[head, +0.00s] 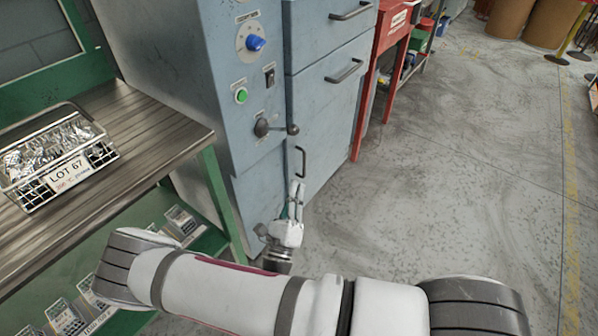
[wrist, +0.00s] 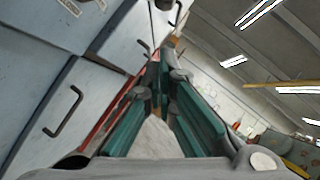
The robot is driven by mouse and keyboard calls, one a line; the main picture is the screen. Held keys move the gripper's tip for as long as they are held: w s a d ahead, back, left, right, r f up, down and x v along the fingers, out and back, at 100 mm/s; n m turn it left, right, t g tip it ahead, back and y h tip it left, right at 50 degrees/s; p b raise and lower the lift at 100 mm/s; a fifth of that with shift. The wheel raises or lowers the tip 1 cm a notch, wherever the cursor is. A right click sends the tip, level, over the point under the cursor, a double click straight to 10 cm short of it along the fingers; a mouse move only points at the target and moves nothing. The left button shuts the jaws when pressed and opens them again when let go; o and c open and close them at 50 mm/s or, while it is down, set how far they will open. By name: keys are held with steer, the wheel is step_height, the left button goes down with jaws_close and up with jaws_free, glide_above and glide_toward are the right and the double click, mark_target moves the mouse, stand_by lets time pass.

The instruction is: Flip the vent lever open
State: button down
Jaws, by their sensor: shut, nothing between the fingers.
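The vent lever is likely the dark grey lever (head: 276,128) on the side of the blue-grey cabinet (head: 225,80). Its round hub is at the left and its arm points right to a small ball knob, roughly level. My gripper (head: 297,187) is shut and empty, pointing up, below the lever and apart from it in the head view. In the wrist view its green-padded fingers (wrist: 160,75) reach forward beside the cabinet fronts. I cannot clearly make out the lever there.
A blue knob (head: 255,43), a black switch (head: 269,76) and a green button (head: 241,95) sit above the lever. Drawer handles (head: 344,71) project nearby. A bench (head: 150,125) with a wire basket (head: 58,160) stands at left. The floor (head: 440,190) at right is clear.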

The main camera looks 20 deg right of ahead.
steer(key=shift+v, duration=1.15)
